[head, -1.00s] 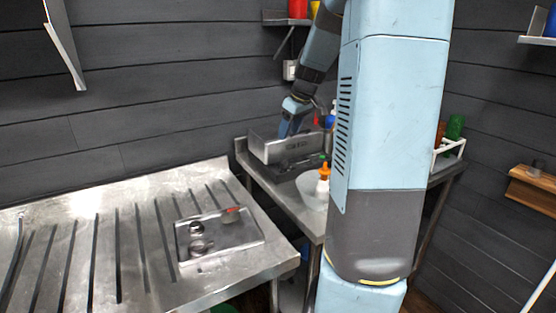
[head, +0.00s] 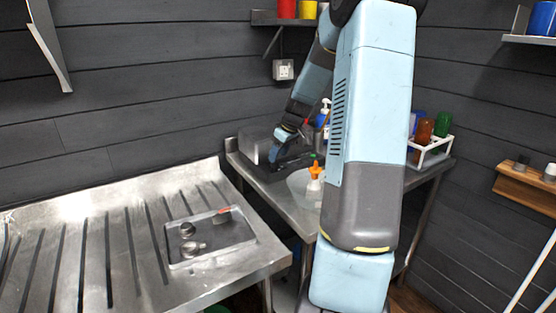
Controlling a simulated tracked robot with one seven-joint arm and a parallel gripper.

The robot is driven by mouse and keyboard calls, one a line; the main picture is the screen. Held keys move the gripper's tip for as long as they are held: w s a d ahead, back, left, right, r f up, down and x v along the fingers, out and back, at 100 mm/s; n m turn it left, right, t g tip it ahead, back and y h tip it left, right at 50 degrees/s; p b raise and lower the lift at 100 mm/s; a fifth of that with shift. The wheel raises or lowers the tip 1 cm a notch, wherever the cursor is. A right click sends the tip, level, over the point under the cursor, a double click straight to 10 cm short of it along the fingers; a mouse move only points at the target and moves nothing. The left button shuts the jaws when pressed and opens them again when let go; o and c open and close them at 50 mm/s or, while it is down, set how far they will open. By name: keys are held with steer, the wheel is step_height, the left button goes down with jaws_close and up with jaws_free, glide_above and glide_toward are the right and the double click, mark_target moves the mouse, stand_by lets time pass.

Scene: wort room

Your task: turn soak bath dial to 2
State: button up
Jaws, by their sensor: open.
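A grey metal box-shaped unit (head: 253,146), which looks like the soak bath, stands at the back of the far steel table, against the wall. My gripper (head: 276,162) reaches down at the unit's right end and covers part of it. The gripper is open, but its fingertips are small and hard to make out. I cannot tell whether it touches the unit. No dial or number can be read on the unit from here; my gripper and wrist hide part of its front.
An orange-capped bottle (head: 314,176) and a pale bowl (head: 299,181) stand close in front of the gripper. A white rack (head: 432,150) with bottles is to the right.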

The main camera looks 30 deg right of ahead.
mark_target(277, 162)
steer(key=shift+x, duration=1.75)
steer(key=c, duration=0.9)
steer(key=shift+d, duration=0.3)
steer(key=shift+c, duration=0.5)
steer(key=shift+a, duration=0.2)
